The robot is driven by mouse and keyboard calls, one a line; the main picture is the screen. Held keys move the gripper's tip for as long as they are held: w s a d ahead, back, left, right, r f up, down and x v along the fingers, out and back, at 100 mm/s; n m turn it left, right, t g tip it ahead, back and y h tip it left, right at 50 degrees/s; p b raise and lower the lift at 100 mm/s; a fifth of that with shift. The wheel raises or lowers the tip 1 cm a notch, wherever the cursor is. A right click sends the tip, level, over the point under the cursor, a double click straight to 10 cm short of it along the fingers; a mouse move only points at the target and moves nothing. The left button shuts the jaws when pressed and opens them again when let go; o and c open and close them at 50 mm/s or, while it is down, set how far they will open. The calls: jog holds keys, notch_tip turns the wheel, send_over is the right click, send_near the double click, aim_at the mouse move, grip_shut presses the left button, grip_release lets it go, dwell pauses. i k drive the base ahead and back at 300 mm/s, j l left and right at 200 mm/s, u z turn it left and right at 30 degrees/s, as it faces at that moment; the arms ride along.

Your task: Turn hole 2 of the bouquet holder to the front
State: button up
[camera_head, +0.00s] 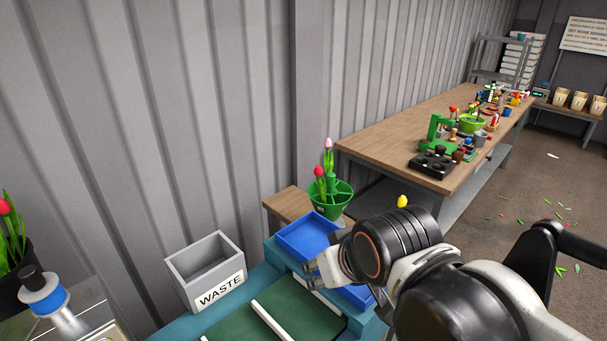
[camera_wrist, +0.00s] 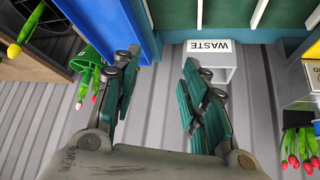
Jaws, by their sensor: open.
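The green bouquet holder (camera_head: 331,203) stands on a small wooden stand against the wall in the head view. It holds a pink-white tulip and a red tulip, both upright. A small pale mark shows on its front, too small to read. In the wrist view the holder (camera_wrist: 94,58) appears turned over at the left, partly behind a finger. My gripper (camera_head: 313,272) is in front of and below the holder in the head view, over the blue trays, apart from it. In the wrist view its fingers (camera_wrist: 162,95) are spread wide with nothing between them.
A grey WASTE box (camera_head: 205,270) stands left of my gripper. Blue trays (camera_head: 308,234) lie between my gripper and the holder. A yellow tulip head (camera_head: 402,201) shows above my arm. A long wooden workbench (camera_head: 395,137) with tools stands behind at the right.

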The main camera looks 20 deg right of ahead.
aim_at(339, 193)
jog(key=i+l+u, duration=0.15)
jog(key=l, duration=0.3)
jog(key=i+l+u, duration=0.1)
jog(key=l, duration=0.35)
jog(key=i+l+u, duration=0.15)
jog(key=l, duration=0.3)
